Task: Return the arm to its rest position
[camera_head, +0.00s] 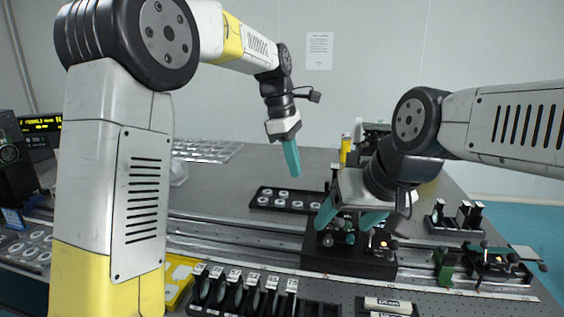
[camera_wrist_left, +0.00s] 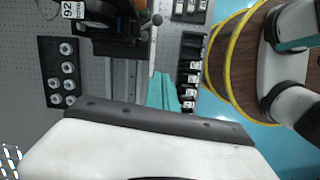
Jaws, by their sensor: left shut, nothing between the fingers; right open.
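My left gripper (camera_head: 291,158) has teal fingers that are closed together with nothing between them. It hangs in the air above the back part of the optical table, fingers pointing down. Its closed fingers also show in the left wrist view (camera_wrist_left: 161,92). My right gripper (camera_head: 350,222) has its teal fingers spread apart. It is low over a black stage block (camera_head: 350,262) on the rail, with small knobs between and beside its fingers. Whether its fingers touch those parts I cannot tell.
A black tray (camera_head: 256,203) with white ring parts lies below my left gripper. A row of black lens holders (camera_head: 240,293) stands at the front. Small mounted optics (camera_head: 440,218) and a green-post mount (camera_head: 442,268) stand at right.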

